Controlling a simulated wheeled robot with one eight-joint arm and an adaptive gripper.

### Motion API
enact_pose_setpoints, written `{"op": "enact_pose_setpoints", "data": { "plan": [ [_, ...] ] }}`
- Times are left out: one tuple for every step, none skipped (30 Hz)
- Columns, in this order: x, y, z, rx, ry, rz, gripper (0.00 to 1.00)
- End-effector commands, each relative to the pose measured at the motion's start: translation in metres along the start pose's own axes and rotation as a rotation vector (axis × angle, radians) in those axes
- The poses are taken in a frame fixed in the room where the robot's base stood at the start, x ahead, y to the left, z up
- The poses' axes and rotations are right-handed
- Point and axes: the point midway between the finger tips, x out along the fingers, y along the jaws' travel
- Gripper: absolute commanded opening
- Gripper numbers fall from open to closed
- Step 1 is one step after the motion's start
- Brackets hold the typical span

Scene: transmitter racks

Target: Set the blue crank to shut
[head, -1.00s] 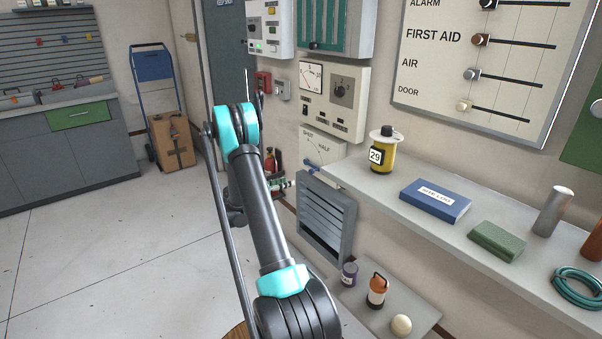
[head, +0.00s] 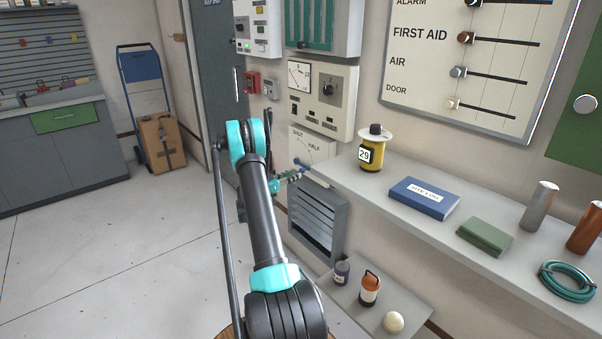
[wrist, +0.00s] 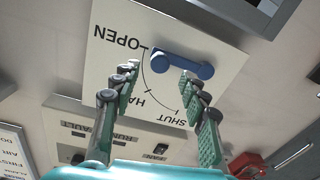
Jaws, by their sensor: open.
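The blue crank (wrist: 182,65) is on a white plate (wrist: 118,75) marked OPEN, HALF and SHUT, which appears upside down in the wrist view. One end of the crank lies near the OPEN mark, with the arc running from there past HALF to SHUT. In the head view my gripper (head: 290,176) is just below the plate (head: 316,150), and the crank (head: 299,164) is small and partly hidden there.
A shelf (head: 400,222) with a yellow canister (head: 371,152) and a blue book (head: 424,197) juts out right of the plate. A grey louvred vent (head: 317,215) is below. A meter panel (head: 321,95) is above. The floor at left is clear.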

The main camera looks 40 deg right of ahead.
Motion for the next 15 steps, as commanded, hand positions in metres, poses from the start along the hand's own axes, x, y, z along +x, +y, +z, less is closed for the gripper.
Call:
{"op": "enact_pose_setpoints", "data": {
  "plan": [
    [0.011, 0.001, 0.000, 0.000, 0.000, 0.002, 0.44],
    [0.017, 0.001, 0.000, 0.000, -0.001, 0.002, 0.44],
    [0.023, 0.001, 0.000, 0.000, -0.001, 0.002, 0.44],
    [0.028, 0.001, 0.000, 0.000, 0.000, 0.002, 0.44],
    [0.033, 0.001, 0.000, 0.000, 0.000, 0.002, 0.44],
    [0.038, 0.001, 0.000, 0.000, 0.000, 0.002, 0.44],
    [0.042, 0.001, 0.000, 0.000, 0.000, 0.002, 0.44],
    [0.045, 0.000, 0.000, 0.000, 0.000, 0.001, 0.44],
    [0.049, 0.000, 0.000, 0.000, 0.000, 0.001, 0.44],
    [0.051, 0.000, 0.000, 0.000, 0.000, 0.001, 0.44],
    [0.053, 0.000, 0.000, 0.000, 0.000, 0.000, 0.44],
    [0.056, 0.000, 0.000, 0.000, 0.000, 0.000, 0.44],
    [0.057, 0.000, 0.000, 0.000, 0.000, 0.000, 0.44],
    [0.058, 0.000, 0.000, 0.000, 0.000, 0.000, 0.44],
    [0.058, 0.000, 0.000, 0.000, 0.000, 0.000, 0.44]
  ]
}}
